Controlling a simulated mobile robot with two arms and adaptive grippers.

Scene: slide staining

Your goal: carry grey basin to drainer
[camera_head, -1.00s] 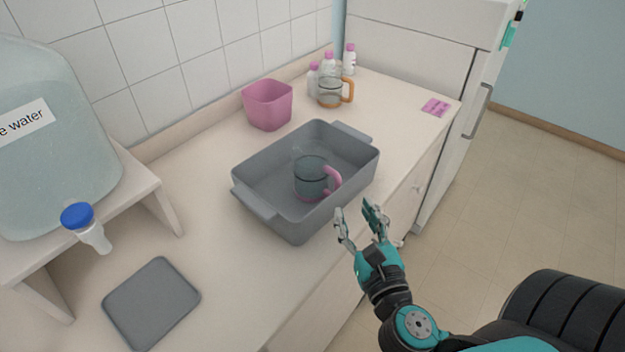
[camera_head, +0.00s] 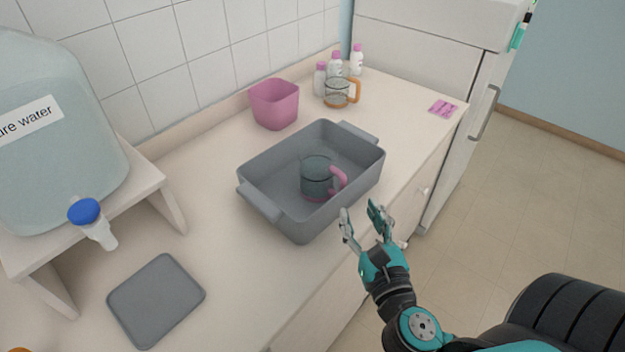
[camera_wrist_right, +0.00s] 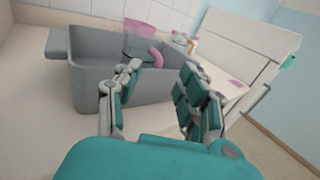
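The grey basin (camera_head: 262,173) sits on the counter in the head view, with a handle lip at each end. A glass mug with a pink handle (camera_head: 318,178) stands inside it. My right gripper (camera_head: 364,215) is open and empty, in front of the basin's near right side and apart from it. The right wrist view shows the basin (camera_wrist_right: 90,88) beyond the spread fingers (camera_wrist_right: 158,85). My left gripper is not in view. I cannot make out a clear drainer; a flat grey mat (camera_head: 156,300) lies at the lower left.
A large water jug (camera_head: 55,150) with a blue tap stands on a white stand (camera_head: 150,185) at left. A pink bin (camera_head: 274,104), an orange-handled glass mug (camera_head: 336,93) and several pink-capped bottles (camera_head: 357,62) stand behind the basin. Pink cards (camera_head: 443,108) lie at the right end.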

